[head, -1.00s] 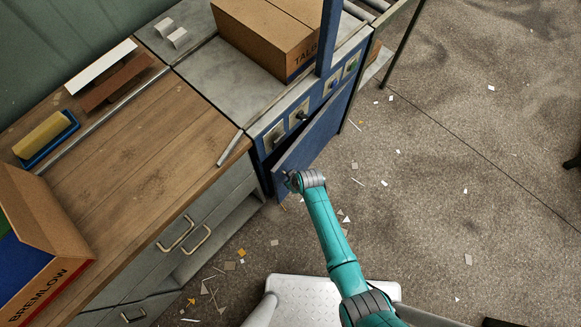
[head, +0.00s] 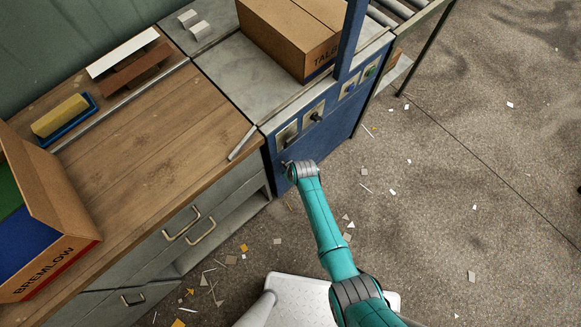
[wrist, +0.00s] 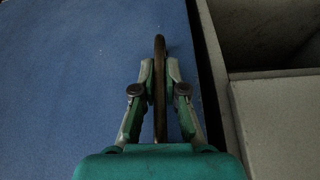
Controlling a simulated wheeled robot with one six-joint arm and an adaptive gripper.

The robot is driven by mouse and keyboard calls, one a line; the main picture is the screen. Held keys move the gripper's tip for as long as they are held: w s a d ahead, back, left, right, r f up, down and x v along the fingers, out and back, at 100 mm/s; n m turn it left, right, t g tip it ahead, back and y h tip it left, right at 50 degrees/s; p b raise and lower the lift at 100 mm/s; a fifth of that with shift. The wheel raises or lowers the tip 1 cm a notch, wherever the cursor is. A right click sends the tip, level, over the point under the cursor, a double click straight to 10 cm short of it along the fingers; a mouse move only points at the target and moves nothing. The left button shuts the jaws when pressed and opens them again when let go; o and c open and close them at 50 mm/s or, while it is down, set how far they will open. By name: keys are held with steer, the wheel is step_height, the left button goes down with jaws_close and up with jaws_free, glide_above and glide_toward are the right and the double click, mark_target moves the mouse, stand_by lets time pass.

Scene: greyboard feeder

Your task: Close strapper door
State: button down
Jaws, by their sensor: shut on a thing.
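The strapper door (head: 325,150) is a blue panel on the front of the strapper, below its knobs and buttons. It looks flush or nearly flush with the machine's front in the head view. In the wrist view the blue door surface (wrist: 60,80) fills the left side. My gripper (wrist: 160,75) is shut on a dark upright handle (wrist: 159,50) near the door's right edge in that view. In the head view my gripper is at the door's left edge, mostly hidden by my wrist.
The strapper top (head: 250,75) carries a cardboard box (head: 285,40). A wooden bench (head: 150,140) with drawers adjoins it on the left, holding an open box (head: 60,220) and a yellow block (head: 60,115). Paper scraps litter the floor; the floor at right is mostly clear.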

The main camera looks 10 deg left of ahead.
steer(key=shift+w+a+r, duration=0.15)
steer(key=shift+a+r, duration=0.05)
steer(key=c, duration=1.2)
jaws_free()
steer(key=shift+a, duration=0.1)
steer(key=v, duration=1.2)
steer(key=shift+f, duration=0.1)
